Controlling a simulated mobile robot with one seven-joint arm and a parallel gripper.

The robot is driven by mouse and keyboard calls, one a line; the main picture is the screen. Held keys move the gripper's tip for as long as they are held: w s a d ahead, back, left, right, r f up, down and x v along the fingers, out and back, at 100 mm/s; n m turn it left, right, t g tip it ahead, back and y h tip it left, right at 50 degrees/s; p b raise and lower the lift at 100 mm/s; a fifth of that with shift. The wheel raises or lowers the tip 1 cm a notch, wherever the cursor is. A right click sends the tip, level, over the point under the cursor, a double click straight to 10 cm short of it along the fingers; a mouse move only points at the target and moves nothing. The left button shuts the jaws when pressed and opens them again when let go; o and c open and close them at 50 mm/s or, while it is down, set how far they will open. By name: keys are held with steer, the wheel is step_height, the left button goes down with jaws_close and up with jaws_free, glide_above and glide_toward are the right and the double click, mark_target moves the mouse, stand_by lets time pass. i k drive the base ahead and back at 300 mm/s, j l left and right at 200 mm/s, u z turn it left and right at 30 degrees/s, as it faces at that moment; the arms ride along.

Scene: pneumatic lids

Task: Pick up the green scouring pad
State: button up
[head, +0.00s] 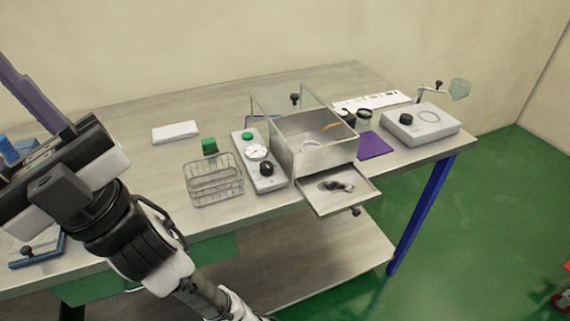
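A small green block (209,146), which looks like the green scouring pad, stands on the table just behind the wire basket (216,181). Its lower part is close to the basket's back edge. My gripper (62,165) is at the left of the head view, raised in front of the table's left end and well apart from the green block. Its fingers are not clear from this angle, so I cannot tell whether it is open or shut.
Right of the basket stand a panel with gauge, black knob and green button (247,136), a metal box (325,155) with raised clear lid, and an open drawer (338,190). A white block (175,132) lies behind left. The table (110,135) is clear around it.

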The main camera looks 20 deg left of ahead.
mark_target(209, 145)
steer(key=j+u, duration=0.3)
steer(key=j, duration=0.5)
steer(key=i+j+u, duration=0.25)
steer(key=i+j, duration=0.25)
steer(key=j, duration=0.2)
